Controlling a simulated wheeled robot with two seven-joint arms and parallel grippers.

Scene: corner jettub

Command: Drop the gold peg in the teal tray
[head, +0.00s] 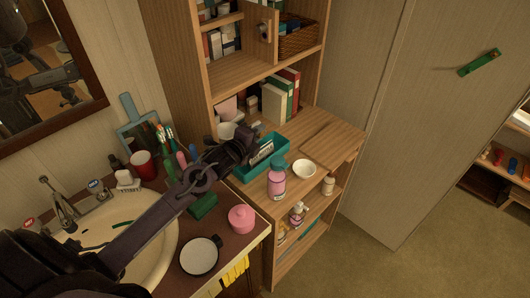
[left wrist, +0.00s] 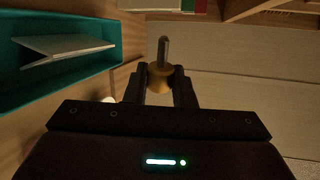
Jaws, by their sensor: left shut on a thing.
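My left gripper (head: 254,134) reaches over the shelf unit's counter at the teal tray (head: 247,174). In the left wrist view its fingers (left wrist: 160,88) are shut on the gold peg (left wrist: 159,78). The peg has a round gold body and a grey shaft that points away from the gripper. In the head view I cannot make out the peg. The teal tray also shows in the left wrist view (left wrist: 60,83), to the left of the peg and apart from it. A pale flat piece (left wrist: 65,45) lies inside the tray. My right gripper is in neither view.
A pink bottle with a teal cap (head: 277,181) and a white bowl (head: 304,169) stand beside the tray. A wooden board (head: 325,144) lies to the right. Books (head: 280,98) stand behind.

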